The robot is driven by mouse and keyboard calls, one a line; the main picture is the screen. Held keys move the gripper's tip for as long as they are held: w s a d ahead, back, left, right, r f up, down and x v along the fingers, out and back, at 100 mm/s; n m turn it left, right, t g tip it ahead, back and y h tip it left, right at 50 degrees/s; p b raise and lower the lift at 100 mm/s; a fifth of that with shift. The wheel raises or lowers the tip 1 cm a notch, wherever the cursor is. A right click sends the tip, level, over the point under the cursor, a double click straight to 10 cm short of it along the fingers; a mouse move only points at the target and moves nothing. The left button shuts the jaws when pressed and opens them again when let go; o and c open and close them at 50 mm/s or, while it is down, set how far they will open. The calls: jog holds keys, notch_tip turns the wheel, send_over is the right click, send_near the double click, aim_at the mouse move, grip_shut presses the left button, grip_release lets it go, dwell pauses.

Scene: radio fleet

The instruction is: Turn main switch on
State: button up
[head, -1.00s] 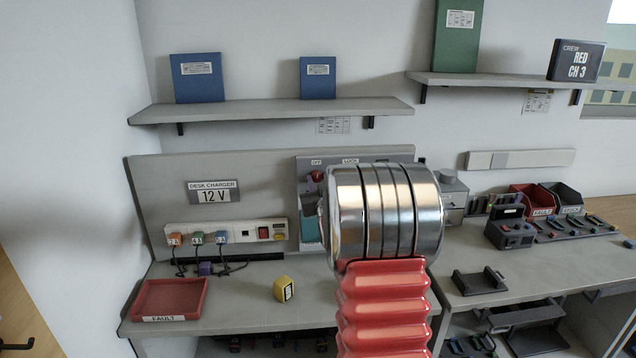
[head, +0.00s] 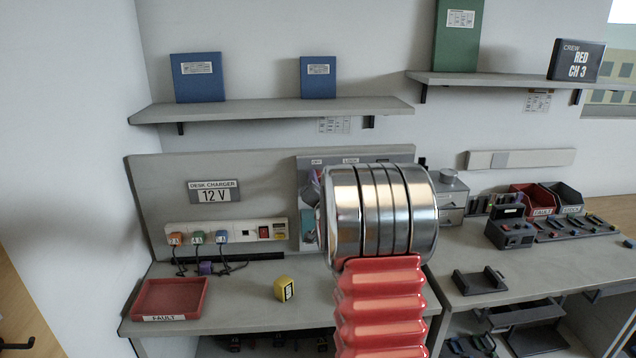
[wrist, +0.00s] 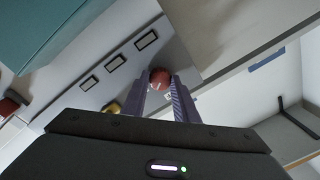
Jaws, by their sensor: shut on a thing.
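A red round knob (wrist: 160,78) sits between the tips of my gripper (wrist: 161,88) in the wrist view. The jaws are shut on it. Behind it is a grey panel with several small framed labels. In the head view this panel (head: 308,209) carries "OFF" and "LOCK" labels. I cannot read the knob's setting.
A power strip (head: 208,235) with plugs and a red rocker switch (head: 264,233) is on the left backboard. A red FAULT tray (head: 172,299) and a yellow block (head: 284,289) lie on the desk below. A shelf (head: 270,112) runs above.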

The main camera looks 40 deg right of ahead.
jog(key=m, duration=0.6)
jog(key=shift+a+f+m, duration=0.1)
jog(key=shift+m, duration=0.3)
jog(key=o, duration=1.1)
jog(key=shift+c, duration=0.2)
jog(key=shift+s, duration=0.1)
jog(key=v, duration=1.3)
jog(key=shift+a, duration=0.3)
